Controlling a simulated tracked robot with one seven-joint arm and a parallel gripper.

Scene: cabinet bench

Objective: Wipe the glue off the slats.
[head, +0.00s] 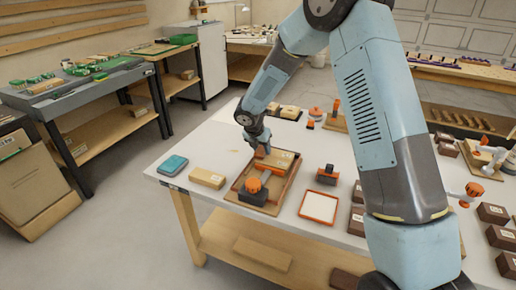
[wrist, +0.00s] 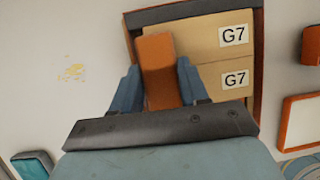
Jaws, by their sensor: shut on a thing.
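My gripper (wrist: 158,85) is shut on an orange-brown block (wrist: 156,60), which stands up between the fingers. Two pale wooden slats, each with a G7 label, lie side by side in a brown-rimmed tray: the upper slat (wrist: 205,35) and the lower slat (wrist: 212,76) in the wrist view. The block covers their left ends; I cannot tell whether it touches them. No glue shows on the visible slat faces. In the head view my gripper (head: 260,150) is over the far left part of the tray (head: 291,172). A yellowish smear (wrist: 72,72) marks the white tabletop left of the tray.
A clamp with an orange knob (head: 253,184) sits at the tray's near end. A wooden block (head: 207,178) and a teal box (head: 172,165) lie left. An orange-rimmed white tray (head: 320,206) and a black-and-orange tool (head: 327,173) stand right. The far-left tabletop is clear.

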